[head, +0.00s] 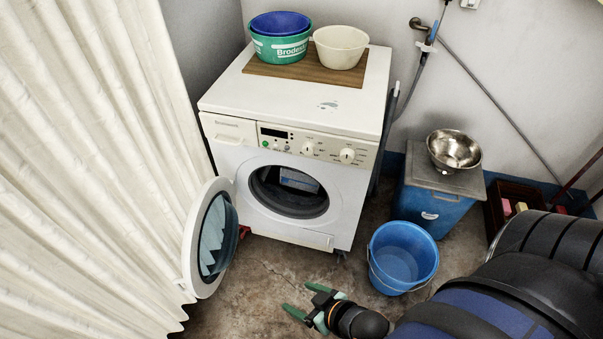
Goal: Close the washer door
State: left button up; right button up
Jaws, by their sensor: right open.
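The white washer (232,163) stands against the back wall. Its round door (191,240) is swung wide open to the left, with its glass facing right, and it sits next to the curtain. The drum opening (289,191) is uncovered, and something bluish shows inside it. My right gripper (300,300) is low over the floor, in front of the washer and to the right of the door. It is open and empty, its green fingers pointing left, clear of the door. My left gripper is not in view.
A pale curtain (85,150) hangs along the left side, close to the door. A blue bucket (403,257) stands right of the washer, before a blue bin (425,207) bearing a metal bowl (453,150). Basins (280,47) sit on the washer. Floor between door and gripper is clear.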

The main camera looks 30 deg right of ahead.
aim_at(211, 231)
jog(key=k+l+z, duration=0.65)
jog(key=k+l, duration=0.15)
jog(key=l, duration=0.3)
